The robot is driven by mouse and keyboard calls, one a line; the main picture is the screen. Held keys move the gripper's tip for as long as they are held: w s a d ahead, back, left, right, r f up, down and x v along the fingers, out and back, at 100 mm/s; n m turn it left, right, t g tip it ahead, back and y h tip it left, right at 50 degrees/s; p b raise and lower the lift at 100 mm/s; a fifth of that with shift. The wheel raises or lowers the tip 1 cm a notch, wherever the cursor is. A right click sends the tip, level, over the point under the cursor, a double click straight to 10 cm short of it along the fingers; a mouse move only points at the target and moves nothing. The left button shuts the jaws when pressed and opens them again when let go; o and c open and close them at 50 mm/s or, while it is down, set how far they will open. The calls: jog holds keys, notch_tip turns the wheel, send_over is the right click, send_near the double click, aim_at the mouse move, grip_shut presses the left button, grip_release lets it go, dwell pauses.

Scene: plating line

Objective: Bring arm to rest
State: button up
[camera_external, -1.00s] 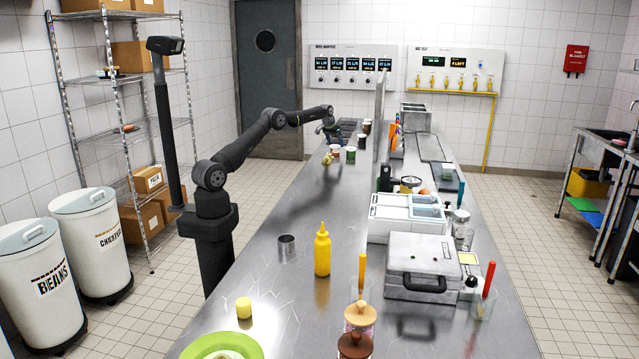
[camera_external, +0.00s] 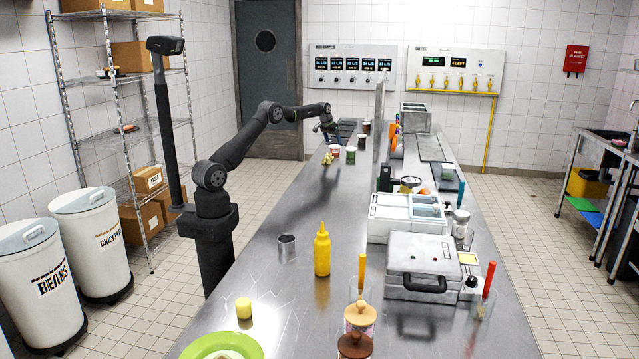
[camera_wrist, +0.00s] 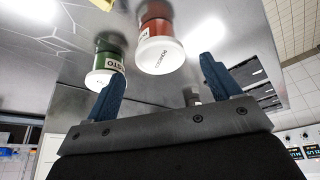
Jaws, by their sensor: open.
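My gripper (camera_external: 328,131) is at the far end of my outstretched arm, above the far left part of the steel counter (camera_external: 290,265). In the wrist view my gripper (camera_wrist: 163,85) shows two blue fingers spread apart with nothing held between them. A red tub with a white lid (camera_wrist: 158,45) and a green tub with a white lid (camera_wrist: 106,62) stand on the counter beyond the fingers. They look apart from the fingers.
Several small tubs (camera_external: 351,155) stand on the counter near my gripper. A yellow squeeze bottle (camera_external: 322,252), a metal cup (camera_external: 287,246) and a green plate (camera_external: 205,344) stand nearer. A thin upright panel (camera_external: 380,115) rises from the counter. The counter's middle left is mostly clear.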

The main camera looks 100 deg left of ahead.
aim_at(335, 146)
jog(key=v, duration=0.7)
jog(key=x, duration=1.2)
notch_tip(335, 146, up, 5)
jog(key=shift+d+f, duration=0.1)
jog(key=shift+f, duration=0.1)
jog(key=w+d+r, duration=0.6)
jog(key=d+r, duration=0.1)
jog(key=d, duration=0.4)
jog(key=w+d+f+m+t+h, duration=0.1)
jog(key=w+d+m, duration=0.1)
jog(key=w+d, duration=0.5)
jog(key=w+d+f+m, duration=0.2)
jog(key=w+d, duration=0.2)
jog(key=d, duration=0.5)
jog(key=w+d+f+m+h, duration=0.1)
jog(key=d+m, duration=0.1)
jog(key=d, duration=0.9)
jog(key=w+d+f+m+h, duration=0.1)
jog(key=w+d+m, duration=0.1)
jog(key=d, duration=1)
jog(key=w+d+f+m+h, duration=0.1)
jog(key=d+f+m, duration=0.1)
jog(key=d, duration=0.9)
jog(key=shift+w+d+m+t, duration=0.2)
jog(key=shift+w+m+t, duration=0.2)
jog(key=shift+m, duration=0.2)
jog(key=shift+s+d+f, duration=0.15)
jog(key=shift+d, duration=0.65)
